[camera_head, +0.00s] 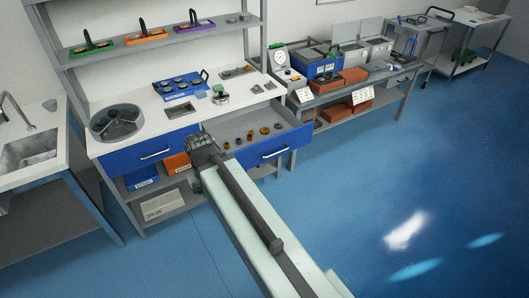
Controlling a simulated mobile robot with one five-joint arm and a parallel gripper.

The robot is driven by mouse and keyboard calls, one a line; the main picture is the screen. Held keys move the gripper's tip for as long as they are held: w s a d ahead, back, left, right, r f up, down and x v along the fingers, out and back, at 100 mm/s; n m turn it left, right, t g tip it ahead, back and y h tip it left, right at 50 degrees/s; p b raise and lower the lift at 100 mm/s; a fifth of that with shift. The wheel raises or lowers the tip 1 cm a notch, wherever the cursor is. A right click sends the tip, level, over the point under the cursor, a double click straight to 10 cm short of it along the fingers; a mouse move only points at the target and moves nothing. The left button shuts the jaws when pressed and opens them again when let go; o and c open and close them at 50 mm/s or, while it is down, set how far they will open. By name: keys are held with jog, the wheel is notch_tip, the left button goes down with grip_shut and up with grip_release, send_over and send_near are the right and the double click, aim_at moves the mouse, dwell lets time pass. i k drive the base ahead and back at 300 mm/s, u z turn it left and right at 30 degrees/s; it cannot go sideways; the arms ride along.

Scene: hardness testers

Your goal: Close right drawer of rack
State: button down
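The rack (95,147) is a white-topped bench with shelves above and below and two blue-fronted drawers. Its right drawer (288,148) is pulled out, and several small round brass and dark pieces lie in its grey tray. A light handle (274,153) runs across its blue front. The left drawer (150,155) looks shut. My gripper (203,150) is at the end of my arm, near the left side of the open drawer. I cannot tell whether it touches the drawer, and its fingers are too small and dark to read.
A blue tray of parts (180,86) and a round grey tray (117,122) stand on the worktop. Blue and orange bins (177,163) sit on the lower shelf. A sink (30,150) is at left, a second bench (348,92) at right. The blue floor (440,180) at right is clear.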

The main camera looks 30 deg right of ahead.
aim_at(294, 134)
jog(key=u, duration=0.2)
jog(key=i, duration=1)
jog(key=z, duration=0.1)
